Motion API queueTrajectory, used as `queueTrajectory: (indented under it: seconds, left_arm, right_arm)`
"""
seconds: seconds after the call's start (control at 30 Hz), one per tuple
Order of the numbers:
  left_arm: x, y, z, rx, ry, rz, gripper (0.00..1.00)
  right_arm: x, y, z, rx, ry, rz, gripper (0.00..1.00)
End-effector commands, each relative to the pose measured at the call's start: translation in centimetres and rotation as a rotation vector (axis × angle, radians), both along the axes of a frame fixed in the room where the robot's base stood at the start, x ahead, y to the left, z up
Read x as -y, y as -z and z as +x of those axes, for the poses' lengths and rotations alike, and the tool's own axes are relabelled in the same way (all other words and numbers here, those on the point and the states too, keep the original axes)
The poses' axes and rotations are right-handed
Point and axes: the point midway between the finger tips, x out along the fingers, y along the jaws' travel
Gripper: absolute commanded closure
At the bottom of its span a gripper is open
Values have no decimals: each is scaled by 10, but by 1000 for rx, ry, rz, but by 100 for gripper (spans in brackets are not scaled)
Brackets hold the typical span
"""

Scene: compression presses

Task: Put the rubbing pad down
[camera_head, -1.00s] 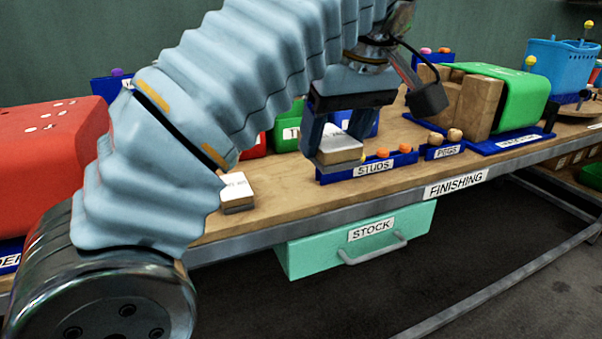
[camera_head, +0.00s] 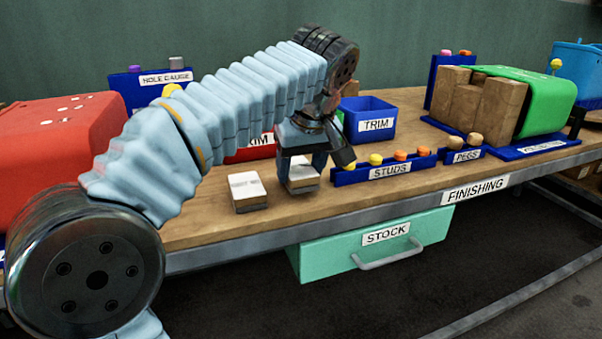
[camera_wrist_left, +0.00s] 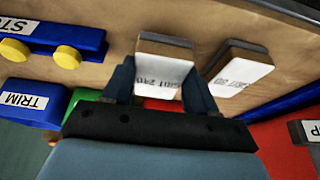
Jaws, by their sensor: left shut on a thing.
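My left gripper (camera_head: 302,168) points down and is shut on a rubbing pad (camera_head: 303,184), a small block with a white printed face and a grey-brown layer. In the left wrist view the held pad (camera_wrist_left: 163,72) sits between the two fingers. It is level, at or just above the bench; I cannot tell whether it touches. A second, similar pad (camera_head: 248,190) lies on the bench (camera_head: 225,228) just to its left, with a small gap. It also shows in the left wrist view (camera_wrist_left: 240,66), right of the held one. My right gripper is not in view.
The blue STUDS rack (camera_head: 385,168) stands close to the right of the held pad. Behind are the blue TRIM bin (camera_head: 370,112) and a red bin (camera_head: 250,150). The bench front edge is near. A green STOCK drawer (camera_head: 375,250) hangs below it.

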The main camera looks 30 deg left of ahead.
Motion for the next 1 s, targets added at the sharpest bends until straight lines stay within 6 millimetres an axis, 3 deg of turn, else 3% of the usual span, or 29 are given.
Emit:
queueTrajectory:
  seconds: [0.1, 0.5, 0.53, 0.67, 1.0]
  left_arm:
    - [1, 13, 0, 0, 4, -1, 77]
    - [0, 18, 0, 1, -1, -1, 77]
    - [1, 17, 0, 1, -1, -1, 38]
    - [1, 16, 0, 1, 0, -1, 18]
    - [1, 13, 0, 1, 0, -1, 17]
  right_arm:
    - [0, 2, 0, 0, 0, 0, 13]
    - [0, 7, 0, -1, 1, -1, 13]
    - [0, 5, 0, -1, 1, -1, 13]
    - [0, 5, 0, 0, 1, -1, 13]
    - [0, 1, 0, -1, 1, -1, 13]
